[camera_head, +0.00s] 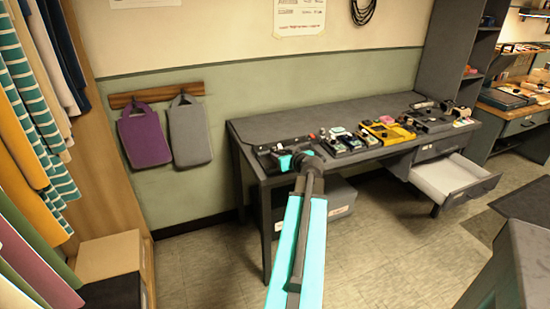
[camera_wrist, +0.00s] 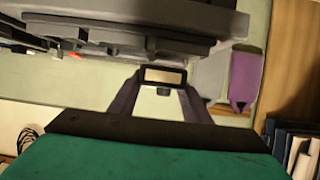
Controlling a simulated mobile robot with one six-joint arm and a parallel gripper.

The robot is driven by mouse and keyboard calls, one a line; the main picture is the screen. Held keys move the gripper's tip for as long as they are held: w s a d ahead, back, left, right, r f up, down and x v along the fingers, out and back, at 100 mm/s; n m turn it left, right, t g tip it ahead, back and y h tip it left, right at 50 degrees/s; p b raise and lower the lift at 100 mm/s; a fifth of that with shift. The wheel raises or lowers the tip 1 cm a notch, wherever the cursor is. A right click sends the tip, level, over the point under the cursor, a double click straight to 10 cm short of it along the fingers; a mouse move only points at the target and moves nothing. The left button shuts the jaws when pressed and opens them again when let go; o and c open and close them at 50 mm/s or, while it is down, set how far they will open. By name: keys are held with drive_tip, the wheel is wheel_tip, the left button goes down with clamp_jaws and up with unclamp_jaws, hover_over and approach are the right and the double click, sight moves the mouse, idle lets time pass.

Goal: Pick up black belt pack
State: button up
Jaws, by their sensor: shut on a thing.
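My arm reaches out to the left end of the dark desk (camera_head: 300,112), and my gripper (camera_head: 300,158) is at its front left edge in the head view. In the wrist view my gripper (camera_wrist: 163,82) is shut on a small black box with a pale face, which looks like the black belt pack (camera_wrist: 165,70). It sits between the two dark fingers. The dark desk edge fills the top of the wrist view, close to the pack. I cannot tell whether the pack touches the desk. In the head view my arm and gripper hide the pack.
Several small devices, including a yellow one (camera_head: 388,131), stand in a row along the desk. A drawer (camera_head: 455,180) is open at the right. Purple (camera_head: 145,137) and grey (camera_head: 190,133) bags hang on the wall. Clothes (camera_head: 30,110) hang at the left. Floor in front is clear.

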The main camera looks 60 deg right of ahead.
drive_tip(key=s+a+r+b, duration=0.1)
drive_tip(key=s+b, duration=0.1)
drive_tip(key=s, duration=0.9)
drive_tip(key=shift+a, duration=0.2)
drive_tip(key=shift+s, duration=0.1)
